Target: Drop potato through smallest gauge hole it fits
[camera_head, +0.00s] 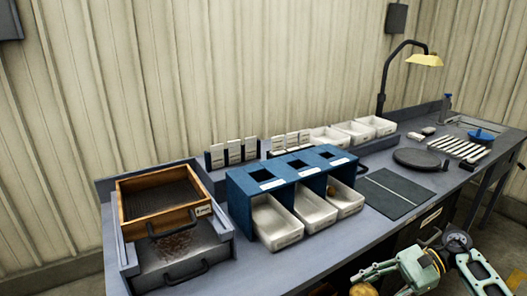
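A blue gauge box (238,196) stands on the bench with three square dark holes in its top: a left hole (261,176), a middle hole (294,164) and a right hole (325,154). Under them are a left white bin (277,231), a middle white bin (313,213) and a right white bin (346,197). A small brown potato (331,191) shows at the left side of the right bin, partly in shade. Parts of my pale green arm show at the bottom right. I make out no fingertips of either gripper.
A wooden-framed tray (160,216) with a dark bed sits at the left above a grey drawer (185,262). White label cards and several white trays (354,131) stand behind the box. A dark mat (391,195), a round dark plate (417,159) and a yellow lamp (426,60) are at the right.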

